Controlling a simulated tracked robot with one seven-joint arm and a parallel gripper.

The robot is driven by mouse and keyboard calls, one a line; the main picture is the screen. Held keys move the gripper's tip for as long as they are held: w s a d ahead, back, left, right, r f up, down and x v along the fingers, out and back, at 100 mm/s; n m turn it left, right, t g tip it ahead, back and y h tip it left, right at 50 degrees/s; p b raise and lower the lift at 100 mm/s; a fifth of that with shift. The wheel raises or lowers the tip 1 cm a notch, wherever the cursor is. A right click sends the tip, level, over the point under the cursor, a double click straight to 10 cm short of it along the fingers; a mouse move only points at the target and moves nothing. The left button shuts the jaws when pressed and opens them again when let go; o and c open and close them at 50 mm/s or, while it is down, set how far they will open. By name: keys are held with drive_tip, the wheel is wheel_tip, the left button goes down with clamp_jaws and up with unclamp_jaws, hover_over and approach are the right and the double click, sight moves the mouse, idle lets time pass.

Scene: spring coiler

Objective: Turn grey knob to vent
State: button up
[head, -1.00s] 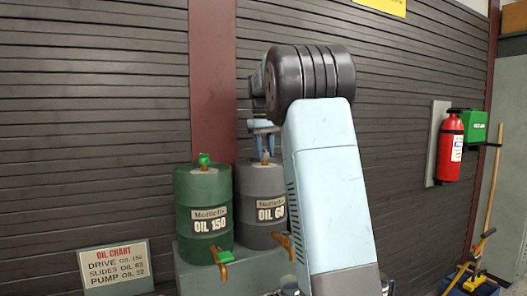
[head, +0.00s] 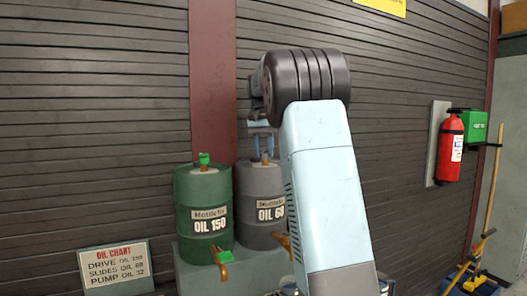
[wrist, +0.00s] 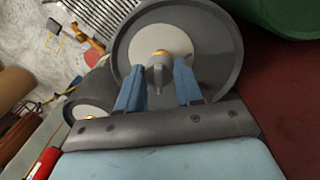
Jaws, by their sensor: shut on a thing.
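In the wrist view, the drum's top (wrist: 206,45) fills the upper middle. My gripper (wrist: 159,70) comes down over the drum top, one blue finger on each side of the knob, and is shut on it. The exact contact is hard to see.
A green OIL 150 drum (head: 203,215) with a green-topped fitting stands directly left of the grey drum. Both stand on a grey-green base (head: 200,276). An oil chart sign (head: 114,266) is at the lower left. A fire extinguisher (head: 449,150) hangs at the right.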

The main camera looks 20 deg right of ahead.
idle(0.4)
drive_tip(key=o, duration=1)
drive_tip(key=shift+o, duration=0.2)
wheel_tip(320, 180, up, 14)
drive_tip(key=shift+w+a+f, duration=0.2)
drive_tip(key=shift+w+a, duration=0.1)
drive_tip(key=shift+a, duration=0.05)
